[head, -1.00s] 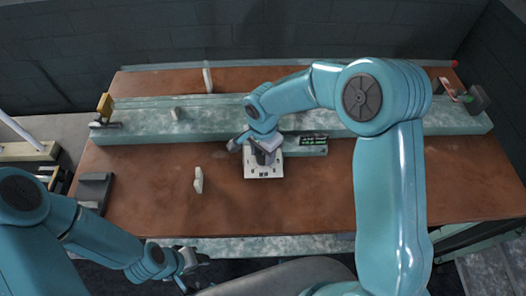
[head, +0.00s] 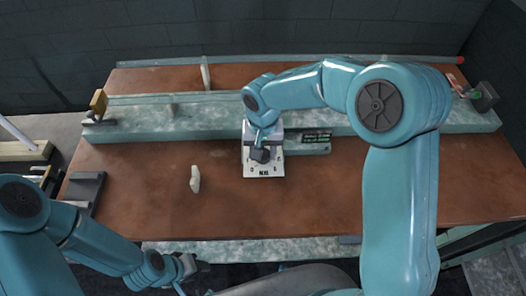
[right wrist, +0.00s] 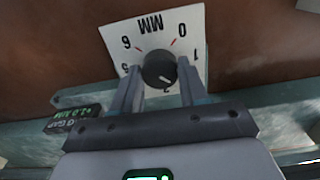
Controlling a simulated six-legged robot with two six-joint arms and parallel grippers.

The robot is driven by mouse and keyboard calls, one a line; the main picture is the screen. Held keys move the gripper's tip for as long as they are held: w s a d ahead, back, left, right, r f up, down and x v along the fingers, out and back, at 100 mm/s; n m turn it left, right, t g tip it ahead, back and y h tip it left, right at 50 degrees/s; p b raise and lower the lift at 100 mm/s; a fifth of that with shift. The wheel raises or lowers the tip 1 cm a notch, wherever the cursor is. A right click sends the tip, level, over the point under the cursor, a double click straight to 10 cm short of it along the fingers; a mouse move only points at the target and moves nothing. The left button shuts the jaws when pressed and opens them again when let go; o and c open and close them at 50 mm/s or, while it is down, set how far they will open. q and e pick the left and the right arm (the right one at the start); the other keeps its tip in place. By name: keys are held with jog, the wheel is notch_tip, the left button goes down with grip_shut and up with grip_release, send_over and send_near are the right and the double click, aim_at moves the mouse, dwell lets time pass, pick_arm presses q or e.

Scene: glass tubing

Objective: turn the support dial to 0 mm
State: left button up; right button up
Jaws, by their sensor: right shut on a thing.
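The support dial is a dark round knob (right wrist: 159,68) on a white scale plate (right wrist: 188,20), which also shows in the head view (head: 264,171). The plate carries MM, numbers including 0, 1, 2 and 6, and red ticks. A pale mark on the knob points roughly toward the 2. My right gripper (head: 261,150) is shut on the knob, one finger on each side, as the right wrist view (right wrist: 160,76) shows. My left gripper (head: 187,270) is low at the left, away from the dial; its jaws are unclear.
A small display with green text (head: 316,137) sits right of the plate; in the right wrist view (right wrist: 74,118) it seems to read +2.0 MM. A long pale green rail (head: 400,121) runs behind. A small cream piece (head: 195,179) stands left on the brown tabletop (head: 330,195).

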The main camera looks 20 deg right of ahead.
jog(key=n, duration=0.4)
jog(key=shift+w+n+b, duration=0.1)
jog(key=shift+n+b, duration=0.2)
jog(key=shift+b, duration=0.05)
jog(key=n, duration=0.4)
jog(key=shift+r+n, duration=0.1)
jog(key=shift+n, duration=0.2)
jog(key=n, duration=0.4)
jog(key=shift+n+p, duration=0.35)
jog(key=shift+n, duration=2.05)
jog(key=o, duration=1.1)
jog(key=shift+c, duration=0.2)
notch_tip(320, 180, up, 16)
jog(key=shift+r, duration=0.15)
